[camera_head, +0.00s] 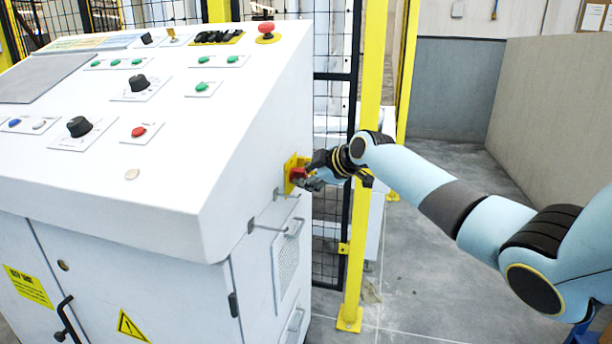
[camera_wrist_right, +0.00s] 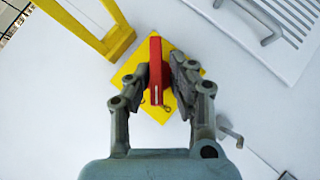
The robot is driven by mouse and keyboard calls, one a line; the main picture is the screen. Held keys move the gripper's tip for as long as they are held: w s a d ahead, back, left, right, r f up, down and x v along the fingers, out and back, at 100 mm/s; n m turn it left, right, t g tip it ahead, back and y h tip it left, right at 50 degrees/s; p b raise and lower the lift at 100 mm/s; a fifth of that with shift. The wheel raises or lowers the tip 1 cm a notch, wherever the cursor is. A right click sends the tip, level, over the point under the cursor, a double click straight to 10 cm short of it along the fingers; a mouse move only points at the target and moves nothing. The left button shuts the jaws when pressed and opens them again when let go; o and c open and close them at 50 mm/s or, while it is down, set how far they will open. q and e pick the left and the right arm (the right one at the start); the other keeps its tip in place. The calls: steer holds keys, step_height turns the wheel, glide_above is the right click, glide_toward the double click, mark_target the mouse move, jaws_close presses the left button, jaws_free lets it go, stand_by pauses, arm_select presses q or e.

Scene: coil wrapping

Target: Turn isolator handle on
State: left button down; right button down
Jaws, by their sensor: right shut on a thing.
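The isolator handle (camera_wrist_right: 155,66) is red and sits on a yellow plate (camera_wrist_right: 160,113) on the white side wall of the control cabinet. In the right wrist view it lies upright in the picture, between my right gripper's fingers (camera_wrist_right: 158,78). The fingers are closed on it from both sides. In the head view the red handle (camera_head: 297,174) shows at the cabinet's right side, with my right gripper (camera_head: 308,176) at it. The gripper partly hides the handle and plate there. My left gripper is in neither view.
The control cabinet (camera_head: 225,140) fills the left, with buttons, knobs and a red emergency stop (camera_head: 266,28) on top. A yellow post (camera_head: 357,260) and black mesh fence stand close behind my right gripper. Metal handles (camera_head: 294,228) stick out below the plate.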

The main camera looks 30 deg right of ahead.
steer(key=shift+w+d+r+m+g+y+b, duration=0.1)
steer(key=shift+d+m+g+y+b, duration=0.05)
steer(key=shift+m+g+y+b, duration=0.6)
steer(key=shift+w+d+r+m+g+y+b, duration=0.2)
steer(key=shift+m+g+y+b, duration=0.25)
steer(key=shift+g+y+b, duration=0.3)
steer(key=shift+w+d+r+m+g+y+b, duration=0.15)
steer(key=shift+m+g+y+b, duration=0.45)
steer(key=shift+g, duration=0.3)
steer(key=shift+s+f, duration=0.1)
steer(key=c, duration=1.3)
jaws_free()
steer(key=shift+a+f, duration=0.1)
steer(key=shift+f, duration=0.05)
steer(key=shift+c, duration=0.2)
steer(key=v, duration=1.2)
